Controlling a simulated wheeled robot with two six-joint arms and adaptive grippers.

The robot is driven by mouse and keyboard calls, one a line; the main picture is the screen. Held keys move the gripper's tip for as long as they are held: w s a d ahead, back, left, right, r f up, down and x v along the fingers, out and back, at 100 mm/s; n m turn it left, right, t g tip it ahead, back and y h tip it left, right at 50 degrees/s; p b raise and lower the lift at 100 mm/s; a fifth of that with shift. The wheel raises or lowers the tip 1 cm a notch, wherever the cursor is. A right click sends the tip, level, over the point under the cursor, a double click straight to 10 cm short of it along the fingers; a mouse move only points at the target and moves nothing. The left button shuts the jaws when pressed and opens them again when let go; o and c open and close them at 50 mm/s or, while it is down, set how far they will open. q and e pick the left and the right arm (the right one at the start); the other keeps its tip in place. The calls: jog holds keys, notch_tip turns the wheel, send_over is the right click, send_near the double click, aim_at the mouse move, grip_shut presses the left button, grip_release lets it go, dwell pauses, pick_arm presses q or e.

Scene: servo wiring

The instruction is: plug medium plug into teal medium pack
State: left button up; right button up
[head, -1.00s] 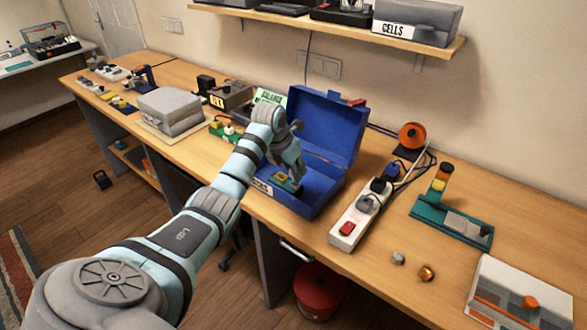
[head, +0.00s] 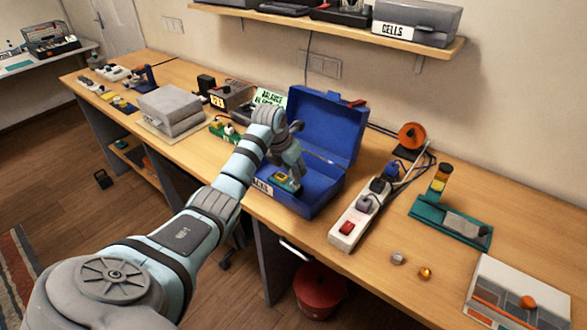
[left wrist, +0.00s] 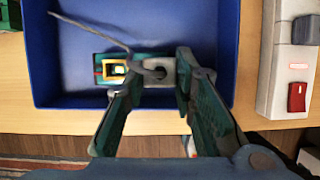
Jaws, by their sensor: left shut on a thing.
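The open blue box (head: 325,192) stands on the workbench, and my left gripper (head: 290,172) reaches down into it. The teal pack (head: 281,178) lies inside near the front wall; in the left wrist view the teal pack (left wrist: 112,69) shows a yellow-rimmed pale socket at its left end. The grey medium plug (left wrist: 158,72), with a dark cable running up left, is between the fingers of my left gripper (left wrist: 160,80), which is shut on it. The plug appears over the pack, right of the yellow-rimmed part. Whether it touches the pack cannot be told. My right gripper is out of view.
A white power strip (head: 347,228) stands right of the box, with a teal stand (head: 452,220) beyond it. Two small knobs (head: 397,257) lie in front. The box's raised lid (head: 325,125) is behind my gripper. A grey case (head: 170,110) sits to the left.

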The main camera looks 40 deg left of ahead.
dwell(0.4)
pick_arm(q)
jog(key=shift+f+b, duration=0.8)
jog(key=shift+f, duration=0.6)
jog(key=o, duration=1)
jog(key=shift+o, duration=0.2)
jog(key=shift+r, duration=0.15)
jog(key=v, duration=1.1)
jog(key=shift+s+r, duration=0.25)
jog(key=shift+r, duration=0.1)
